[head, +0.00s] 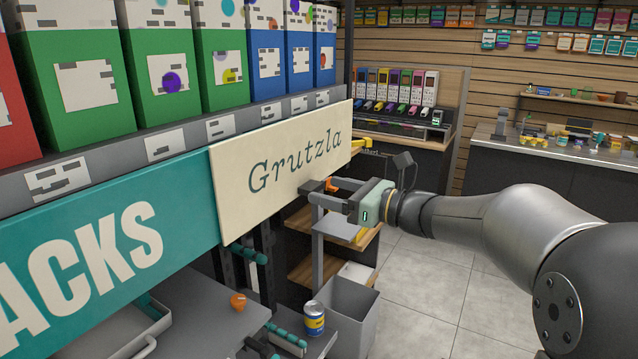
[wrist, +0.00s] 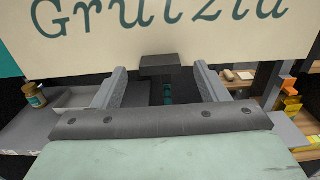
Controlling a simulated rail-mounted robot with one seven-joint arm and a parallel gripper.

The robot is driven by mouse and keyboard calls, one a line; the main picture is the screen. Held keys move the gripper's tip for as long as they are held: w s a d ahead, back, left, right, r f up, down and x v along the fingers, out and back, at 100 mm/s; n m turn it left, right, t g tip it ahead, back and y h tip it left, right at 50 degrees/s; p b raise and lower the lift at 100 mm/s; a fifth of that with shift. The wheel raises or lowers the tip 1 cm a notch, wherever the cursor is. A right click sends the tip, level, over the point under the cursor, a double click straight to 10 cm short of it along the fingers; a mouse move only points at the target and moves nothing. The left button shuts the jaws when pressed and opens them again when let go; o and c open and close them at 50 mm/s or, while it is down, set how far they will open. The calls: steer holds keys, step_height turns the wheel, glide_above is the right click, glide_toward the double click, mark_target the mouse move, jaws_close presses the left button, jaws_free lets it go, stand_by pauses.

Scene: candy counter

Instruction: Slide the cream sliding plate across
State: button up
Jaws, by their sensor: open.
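The cream sliding plate (head: 283,160), lettered "Grutzla", hangs in front of the shelf edge and overlaps the right end of the teal "ACKS" panel (head: 110,255). Its lower part fills the top of the wrist view (wrist: 160,30). My gripper (head: 312,192) is at the plate's lower edge, toward its right end. In the wrist view its two fingers (wrist: 161,74) are apart, on either side of a dark block (wrist: 160,64) at the plate's lower edge. I cannot tell whether either finger touches the block. Nothing is gripped.
Tall coloured boxes (head: 222,50) stand on the shelf above the plate. Below are a grey counter (head: 195,315), a blue-yellow can (head: 314,318) and a grey bin (head: 350,310). A jar (wrist: 35,94) shows at the left in the wrist view. Open tiled floor (head: 440,290) lies right.

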mark_target(318, 187)
steer(key=shift+x, duration=1.7)
